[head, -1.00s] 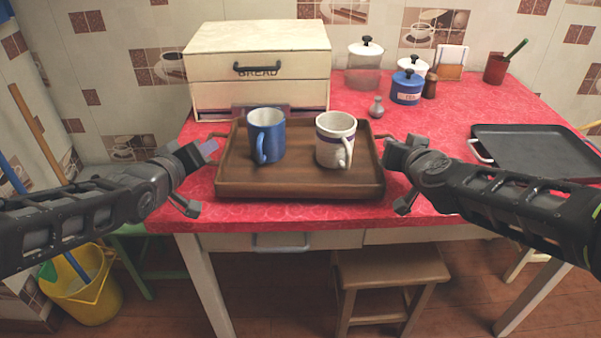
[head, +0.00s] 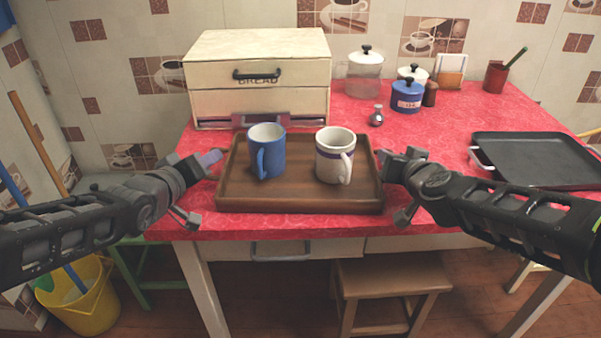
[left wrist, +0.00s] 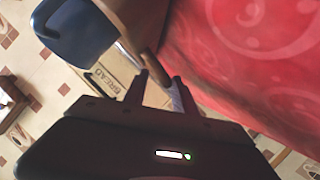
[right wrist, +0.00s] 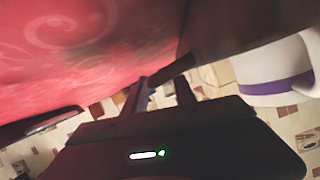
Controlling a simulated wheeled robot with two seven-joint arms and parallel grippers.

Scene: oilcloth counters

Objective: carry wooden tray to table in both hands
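The wooden tray (head: 300,196) lies flat on the red-topped counter (head: 420,225). A blue mug (head: 266,157) and a white mug with a purple band (head: 328,160) stand upright on it. My left gripper (head: 211,160) is at the tray's left end. In the left wrist view its fingers (left wrist: 160,80) are apart, with the brown tray handle (left wrist: 150,82) close to or between them. My right gripper (head: 384,160) is at the right end. In the right wrist view its fingers (right wrist: 162,86) are apart around the dark handle (right wrist: 174,70). Finger contact is unclear.
A bread box (head: 260,80) stands right behind the tray. Jars (head: 405,97) and a red cup (head: 496,78) are at the back right. A black baking tray (head: 540,158) lies at right. A stool (head: 390,280) is below; a yellow bucket (head: 85,300) stands at left.

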